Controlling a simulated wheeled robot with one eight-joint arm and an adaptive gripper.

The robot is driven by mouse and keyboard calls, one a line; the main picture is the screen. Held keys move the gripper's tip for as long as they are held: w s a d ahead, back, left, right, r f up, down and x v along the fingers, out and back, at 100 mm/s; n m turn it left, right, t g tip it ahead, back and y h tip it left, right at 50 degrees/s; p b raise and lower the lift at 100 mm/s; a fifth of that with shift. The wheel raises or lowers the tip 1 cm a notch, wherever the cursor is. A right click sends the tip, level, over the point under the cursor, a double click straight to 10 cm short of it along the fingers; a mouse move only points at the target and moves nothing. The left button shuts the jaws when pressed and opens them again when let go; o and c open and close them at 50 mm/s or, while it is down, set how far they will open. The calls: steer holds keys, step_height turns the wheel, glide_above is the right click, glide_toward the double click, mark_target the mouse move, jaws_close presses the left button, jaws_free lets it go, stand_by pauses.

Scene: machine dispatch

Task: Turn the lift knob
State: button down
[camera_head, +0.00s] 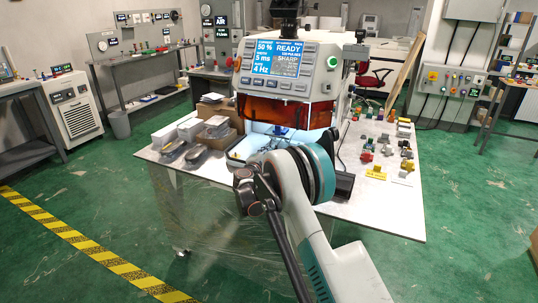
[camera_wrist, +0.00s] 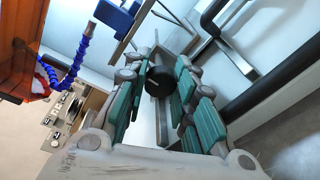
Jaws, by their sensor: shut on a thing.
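The lift knob (camera_wrist: 160,80) is a round black knob with a light line on its face. It shows in the wrist view between the green-padded fingers of my gripper (camera_wrist: 161,92). The fingers are closed on the knob from both sides. In the head view my arm hides the knob and the gripper. The machine (camera_head: 283,66) stands on the table, with a lit screen reading READY and an orange window (camera_head: 285,112) below it.
The white table (camera_head: 405,222) carries boxes (camera_head: 215,125) at left and several small coloured parts (camera_head: 376,173) at right. In the wrist view a blue segmented hose (camera_wrist: 77,62) hangs beside the orange cover (camera_wrist: 22,45). A black bar (camera_wrist: 273,92) runs along the right.

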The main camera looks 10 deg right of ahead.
steer(key=c, duration=1.6)
jaws_free()
steer(key=v, duration=1.2)
